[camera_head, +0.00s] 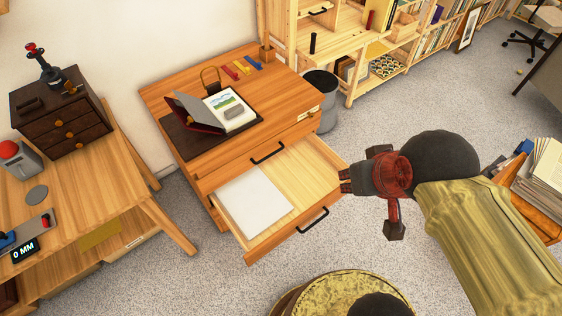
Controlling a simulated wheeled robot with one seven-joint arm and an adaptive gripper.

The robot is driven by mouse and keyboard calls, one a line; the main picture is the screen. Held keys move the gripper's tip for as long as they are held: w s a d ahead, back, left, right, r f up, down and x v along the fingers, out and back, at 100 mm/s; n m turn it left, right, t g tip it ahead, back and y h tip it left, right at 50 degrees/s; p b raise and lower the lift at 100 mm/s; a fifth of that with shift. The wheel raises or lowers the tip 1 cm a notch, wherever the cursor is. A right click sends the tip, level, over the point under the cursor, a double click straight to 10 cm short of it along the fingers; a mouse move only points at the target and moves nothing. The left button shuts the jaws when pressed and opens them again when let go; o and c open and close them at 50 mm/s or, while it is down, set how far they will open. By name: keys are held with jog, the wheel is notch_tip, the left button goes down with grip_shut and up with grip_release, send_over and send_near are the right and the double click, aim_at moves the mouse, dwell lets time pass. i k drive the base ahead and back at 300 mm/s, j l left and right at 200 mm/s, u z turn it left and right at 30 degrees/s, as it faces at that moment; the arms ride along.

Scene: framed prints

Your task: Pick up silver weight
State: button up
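A small grey block (234,112) lies on a white sheet with a coloured picture (219,100), on the dark mat on top of the wooden drawer cabinet. It looks like the silver weight, though it is too small to be sure. A flat grey disc (36,195) lies on the left desk. My gripper (343,181) points left, near the right side of the open drawer, apart from both grey things. Its fingertips are small and dark, and I cannot tell if they are open. I see nothing held in it.
The open drawer (316,174) juts out from the cabinet, with a white sheet (252,201) inside. An open dark folder (197,112) and a padlock-like object (210,78) stand near the block. A grey bin (322,88) stands behind. Carpet is clear between desk and cabinet.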

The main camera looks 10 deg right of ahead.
aim_at(233, 111)
jog(key=i+j+u, duration=0.3)
jog(key=u, duration=0.15)
jog(key=i+j+u, duration=0.15)
jog(key=i+u, duration=0.15)
jog(key=u, duration=0.2)
